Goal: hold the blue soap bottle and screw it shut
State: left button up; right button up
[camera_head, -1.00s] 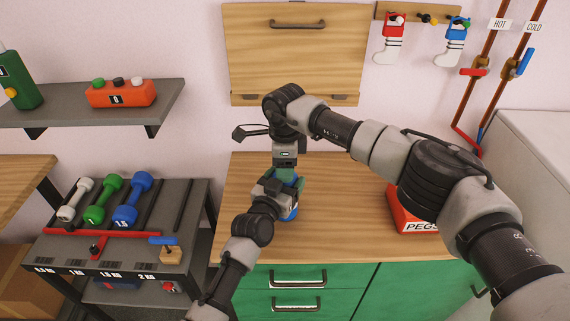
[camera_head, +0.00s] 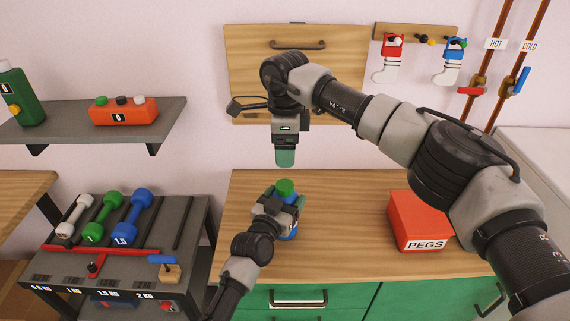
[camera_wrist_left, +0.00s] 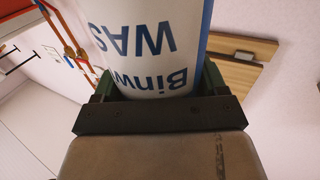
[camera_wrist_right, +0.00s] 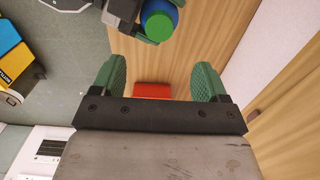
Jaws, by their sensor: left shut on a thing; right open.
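The blue soap bottle (camera_head: 291,232) stands on the wooden counter, with a green cap (camera_head: 285,187) on its top. My left gripper (camera_head: 280,207) is shut around the bottle's body from the front. In the left wrist view the bottle's white label with blue letters (camera_wrist_left: 155,45) sits between the green fingers. My right gripper (camera_head: 286,158) is open and empty, above the cap and apart from it. In the right wrist view the green cap (camera_wrist_right: 158,26) and blue bottle show near the top, beyond the open fingers. How tightly the cap sits cannot be told.
A red PEGS box (camera_head: 420,222) stands on the counter to the right. A rack with dumbbells (camera_head: 104,215) stands at the left. A wooden board (camera_head: 296,60) is on the wall behind my right arm. The counter between bottle and box is clear.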

jog(key=shift+r, duration=0.7)
pick_arm(q)
jog(key=o, duration=1.7)
jog(key=shift+d, duration=0.1)
jog(key=shift+o, duration=0.2)
jog(key=b+v, duration=0.1)
jog(key=v, duration=0.9)
jog(key=shift+s+a, duration=0.25)
jog(key=shift+s, duration=0.05)
pick_arm(e)
jog(key=shift+f, duration=0.55)
